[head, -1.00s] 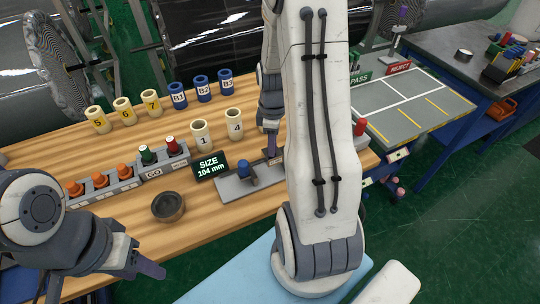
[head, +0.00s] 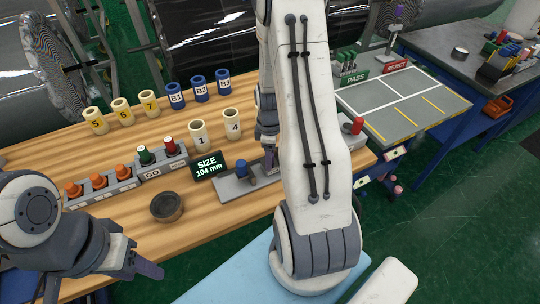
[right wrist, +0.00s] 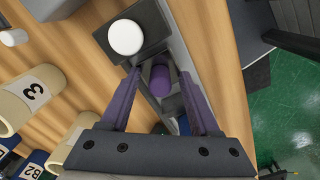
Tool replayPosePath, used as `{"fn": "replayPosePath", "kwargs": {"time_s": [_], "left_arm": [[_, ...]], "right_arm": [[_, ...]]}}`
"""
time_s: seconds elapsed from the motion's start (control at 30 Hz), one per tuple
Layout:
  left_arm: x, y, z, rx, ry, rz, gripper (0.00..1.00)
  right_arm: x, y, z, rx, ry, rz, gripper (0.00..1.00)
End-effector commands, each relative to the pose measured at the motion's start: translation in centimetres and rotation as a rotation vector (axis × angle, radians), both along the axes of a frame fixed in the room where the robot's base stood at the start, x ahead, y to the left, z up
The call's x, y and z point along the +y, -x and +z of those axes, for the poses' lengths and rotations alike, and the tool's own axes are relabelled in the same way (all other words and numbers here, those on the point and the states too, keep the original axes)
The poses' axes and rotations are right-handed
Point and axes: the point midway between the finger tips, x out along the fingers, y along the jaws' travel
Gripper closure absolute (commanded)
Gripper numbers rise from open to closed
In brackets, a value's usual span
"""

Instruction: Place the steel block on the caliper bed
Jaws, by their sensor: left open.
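The caliper bed (head: 228,190) is a grey tray on the wooden bench with a blue knob (head: 241,167) on it, beside a sign (head: 209,165) reading SIZE 104 mm. My right gripper (head: 268,152) points down at the bed's far edge, partly hidden by my arm. In the right wrist view its purple fingers (right wrist: 158,82) are spread around a purple cylinder (right wrist: 160,83), with a visible gap on each side. A dark block with a white round knob (right wrist: 126,37) lies just beyond. I cannot tell which part is the steel block. My left gripper (head: 150,270) is open and empty at the front left.
A rack with orange plugs (head: 98,183) and green and red plugs stands left of the sign. Cream tubes (head: 199,135) and blue tubes (head: 200,86) stand behind. A dark round dish (head: 167,207) sits in front. A PASS/REJECT board (head: 405,100) is at right.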

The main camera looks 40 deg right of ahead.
Motion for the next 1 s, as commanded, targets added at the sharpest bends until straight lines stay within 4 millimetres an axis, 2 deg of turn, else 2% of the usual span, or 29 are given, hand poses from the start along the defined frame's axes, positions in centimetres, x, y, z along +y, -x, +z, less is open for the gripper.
{"fn": "replayPosePath", "kwargs": {"time_s": [0.23, 0.37, 0.47, 0.8, 1.0], "left_arm": [[0.0, 0.0, 0.1, 0.0, 0.0, 0.0, 0.5], [0.0, 0.0, 0.1, 0.0, 0.0, 0.0, 0.5], [0.0, 0.0, -0.2, 0.0, 0.0, 0.0, 0.5], [0.0, 0.0, -1.1, 0.0, 0.0, -0.001, 0.5], [0.0, 0.0, -1.3, 0.0, 0.0, -0.001, 0.5]], "right_arm": [[0.0, 0.0, 0.1, 0.0, 0.0, 0.0, 0.38], [0.0, -0.1, 0.8, -0.002, 0.001, 0.0, 0.38], [-0.1, -0.1, 2.2, -0.006, 0.003, 0.0, 0.38], [-0.1, -0.1, 9.3, -0.006, 0.003, 0.0, 0.38], [0.0, 0.0, 11.8, -0.003, 0.002, 0.0, 0.38]]}}
